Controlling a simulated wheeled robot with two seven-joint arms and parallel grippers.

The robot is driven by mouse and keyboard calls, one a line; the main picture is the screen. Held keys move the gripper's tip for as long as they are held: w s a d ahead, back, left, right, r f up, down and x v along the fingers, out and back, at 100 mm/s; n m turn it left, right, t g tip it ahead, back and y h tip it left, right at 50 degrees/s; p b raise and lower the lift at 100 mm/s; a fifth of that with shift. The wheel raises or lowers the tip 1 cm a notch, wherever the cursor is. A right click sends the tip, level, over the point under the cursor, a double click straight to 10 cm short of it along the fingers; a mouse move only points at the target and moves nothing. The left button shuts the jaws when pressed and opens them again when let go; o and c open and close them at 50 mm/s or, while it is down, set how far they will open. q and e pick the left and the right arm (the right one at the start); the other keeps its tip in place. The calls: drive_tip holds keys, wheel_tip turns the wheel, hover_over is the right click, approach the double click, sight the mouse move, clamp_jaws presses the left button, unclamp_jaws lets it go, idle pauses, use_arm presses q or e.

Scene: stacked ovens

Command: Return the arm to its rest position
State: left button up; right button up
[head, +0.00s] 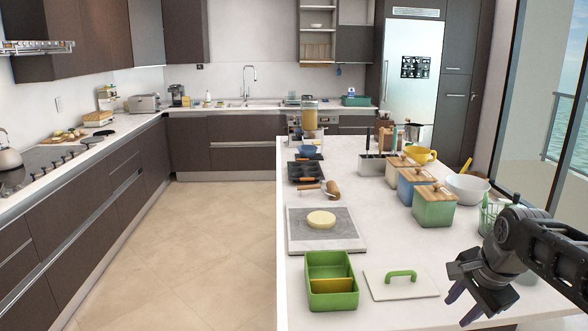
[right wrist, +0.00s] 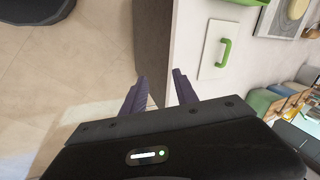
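My right gripper (head: 463,303) is at the lower right of the head view, near the front right end of the white island (head: 460,240). Its two purple fingers are apart with nothing between them. In the right wrist view the fingers (right wrist: 158,78) point toward the island's side and the floor. The gripper touches nothing that I can see. My left arm and left gripper are not in view.
Nearest the gripper are a white lid with a green handle (head: 401,284), a green divided box (head: 331,282) and a green wire basket (head: 490,216). Wooden-lidded canisters (head: 434,207) and a white bowl (head: 467,187) stand behind. The floor (head: 200,250) left of the island is clear.

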drive_tip(key=w+a+f+n+t+y, duration=0.1)
drive_tip(key=w+a+f+n, duration=0.1)
drive_tip(key=w+f+n, duration=0.15)
drive_tip(key=w+a+f+n+t, duration=0.1)
drive_tip(key=w+a+f+n, duration=0.15)
drive_tip(key=f, duration=0.25)
drive_tip(key=s+a+f+n+y, duration=0.1)
drive_tip(key=s+a+f+n, duration=0.1)
drive_tip(key=a+f, duration=0.65)
drive_tip(key=s+a+f+n+y, duration=0.1)
drive_tip(key=s+a+f+n, duration=0.3)
drive_tip(key=f, duration=0.8)
drive_tip(key=s+a+f+g, duration=0.2)
drive_tip(key=s+a+f, duration=0.2)
drive_tip(key=s, duration=0.3)
drive_tip(key=s+a+f+n+g+y, duration=0.1)
drive_tip(key=s+a+f+g, duration=0.1)
drive_tip(key=s+a+f, duration=0.2)
drive_tip(key=s+a+f+g, duration=0.1)
drive_tip(key=s+a+f, duration=0.3)
drive_tip(key=s+f, duration=0.3)
drive_tip(key=s, duration=0.4)
drive_tip(key=shift+s+a+g, duration=0.3)
drive_tip(key=shift+s+g, duration=0.05)
drive_tip(key=shift+g, duration=0.05)
drive_tip(key=shift+w, duration=0.1)
